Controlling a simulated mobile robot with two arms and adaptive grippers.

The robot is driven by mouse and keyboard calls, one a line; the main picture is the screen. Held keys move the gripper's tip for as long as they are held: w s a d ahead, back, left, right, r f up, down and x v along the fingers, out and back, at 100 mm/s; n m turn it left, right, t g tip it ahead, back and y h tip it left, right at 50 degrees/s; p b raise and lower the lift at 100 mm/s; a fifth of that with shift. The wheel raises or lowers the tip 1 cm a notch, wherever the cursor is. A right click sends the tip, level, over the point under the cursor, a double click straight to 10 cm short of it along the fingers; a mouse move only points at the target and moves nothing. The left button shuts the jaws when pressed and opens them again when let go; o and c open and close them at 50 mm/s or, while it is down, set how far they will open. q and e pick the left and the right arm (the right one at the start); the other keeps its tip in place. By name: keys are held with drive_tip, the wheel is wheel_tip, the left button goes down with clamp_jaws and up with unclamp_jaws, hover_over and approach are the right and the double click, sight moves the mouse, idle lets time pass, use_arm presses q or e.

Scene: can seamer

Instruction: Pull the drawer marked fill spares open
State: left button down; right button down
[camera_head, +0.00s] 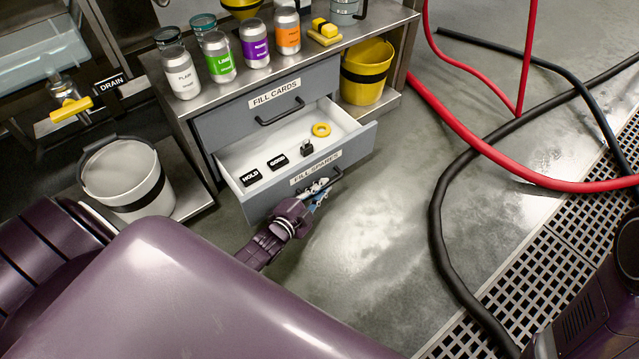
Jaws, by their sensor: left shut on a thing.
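The drawer marked FILL SPARES (265,200) is the lower of two in the grey cabinet. It stands pulled out, with its white inside showing. In it lie a HOLD tag (250,177), a GOOD tag (278,161), a small black part (307,148) and a yellow ring (321,129). My left gripper (318,188) is at the drawer's front, shut on its dark handle (334,178). The fingertips are small in view and partly hide the handle. My right gripper is not in view; only dark arm parts show at the lower right.
The FILL CARDS drawer (268,104) above is shut. Several cans, such as the LIME can (219,57), stand on the cabinet top. A yellow bucket (367,72) stands right, a white bucket (124,178) left. Red hose (470,128) and black hose (436,215) cross the floor at right.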

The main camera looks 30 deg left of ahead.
use_arm(q)
drive_tip(key=c, duration=2.3)
unclamp_jaws()
drive_tip(key=v, duration=1.2)
